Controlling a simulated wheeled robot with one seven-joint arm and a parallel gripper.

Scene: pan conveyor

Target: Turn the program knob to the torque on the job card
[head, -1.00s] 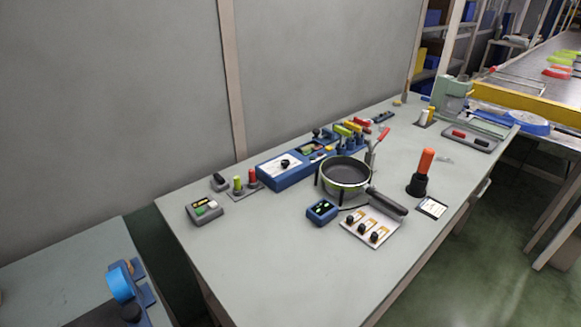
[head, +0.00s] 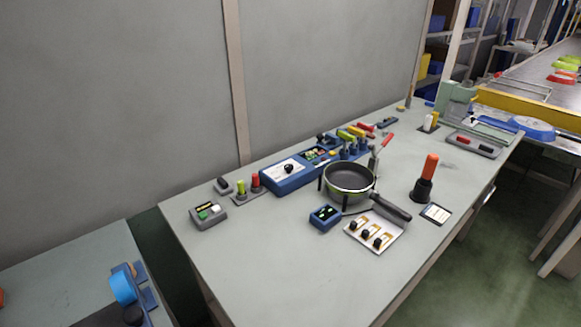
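A blue box (head: 270,184) near the back of the table has a white dial face with a black knob (head: 288,168); this looks like the program knob. The knob's pointer and the dial marks are too small to read. A small card with a dark frame (head: 435,214) lies flat at the right of the table and may be the job card; its print cannot be read. A white plate with several black knobs (head: 372,238) lies in front of the pan. My gripper is not in view.
A pan (head: 349,180) sits on a stand in the middle, its handle towards the right front. An orange-handled tool (head: 430,168) stands upright in a black holder. A small blue box (head: 324,217) and a grey button box (head: 207,213) are nearby. The table's front left (head: 265,270) is clear.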

